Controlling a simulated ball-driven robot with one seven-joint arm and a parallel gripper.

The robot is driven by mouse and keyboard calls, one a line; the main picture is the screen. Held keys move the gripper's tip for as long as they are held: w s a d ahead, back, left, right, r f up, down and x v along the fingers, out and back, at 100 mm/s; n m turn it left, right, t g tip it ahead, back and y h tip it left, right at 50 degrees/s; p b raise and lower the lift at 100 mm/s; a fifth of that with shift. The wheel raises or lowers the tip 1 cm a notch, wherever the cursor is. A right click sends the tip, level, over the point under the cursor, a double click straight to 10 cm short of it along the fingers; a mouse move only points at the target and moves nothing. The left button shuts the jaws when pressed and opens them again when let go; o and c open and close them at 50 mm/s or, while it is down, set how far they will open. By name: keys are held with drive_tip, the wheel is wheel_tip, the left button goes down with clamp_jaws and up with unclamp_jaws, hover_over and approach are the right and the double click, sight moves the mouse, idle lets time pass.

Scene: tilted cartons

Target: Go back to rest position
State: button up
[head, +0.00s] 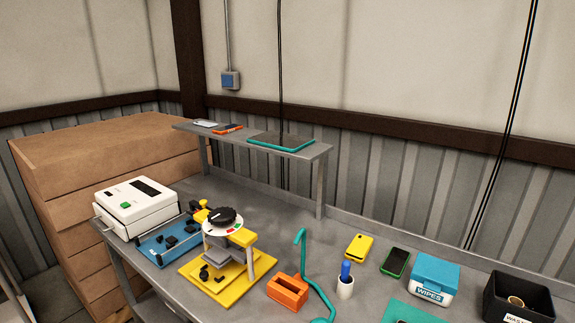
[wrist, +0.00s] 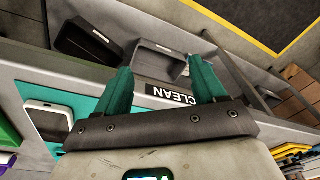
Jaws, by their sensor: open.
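My gripper (wrist: 160,66) shows in the wrist view as two teal fingers spread apart, with nothing between them. Behind the fingers is a grey tray (wrist: 152,62) beside a surface marked CLEAN (wrist: 170,95). I cannot tell how far the fingers are from it. The head view does not show my gripper.
The head view shows a grey bench with a white box device (head: 136,207), a yellow fixture (head: 222,285), an orange block (head: 288,292), a cup (head: 345,288), a wipes box (head: 434,279) and a black waste bin (head: 518,298). A raised shelf (head: 225,142) stands behind.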

drive_tip(key=s+d+f+b, duration=0.1)
drive_tip(key=s+f+b, duration=0.2)
drive_tip(key=f+b, duration=0.2)
drive_tip(key=shift+s+d+f+h, duration=0.15)
drive_tip(key=shift+d+f+h, duration=0.05)
drive_tip(key=shift+f+h, duration=0.1)
idle(0.8)
